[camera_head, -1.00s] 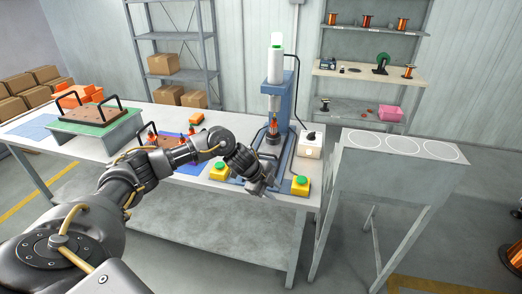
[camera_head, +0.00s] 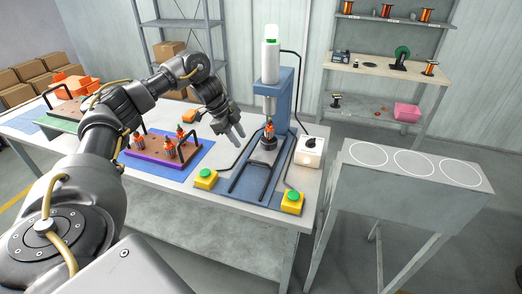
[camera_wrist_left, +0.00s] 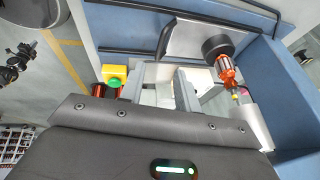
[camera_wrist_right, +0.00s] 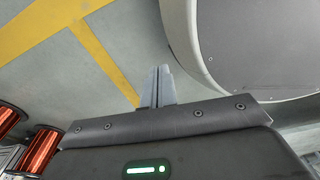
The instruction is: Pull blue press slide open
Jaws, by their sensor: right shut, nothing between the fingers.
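The blue press (camera_head: 287,100) stands on the workbench, with a white cylinder (camera_head: 270,62) on top. Its slide carries a dark round holder (camera_head: 268,144) with a copper armature (camera_head: 269,130) upright under the ram. The holder (camera_wrist_left: 215,45) and armature (camera_wrist_left: 228,70) also show in the left wrist view. My left gripper (camera_head: 237,134) is left of the press, pointing down, apart from the holder. Its two fingers stand apart with nothing between them in the left wrist view (camera_wrist_left: 161,85). My right gripper shows only in the right wrist view (camera_wrist_right: 157,88), shut and empty over floor.
Yellow boxes with green buttons stand at the press's front left (camera_head: 206,179) and front right (camera_head: 291,202). A white switch box (camera_head: 309,152) is right of it. A brown fixture (camera_head: 160,147) with armatures lies left on a blue mat (camera_head: 190,170). A grey stand (camera_head: 400,190) is at right.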

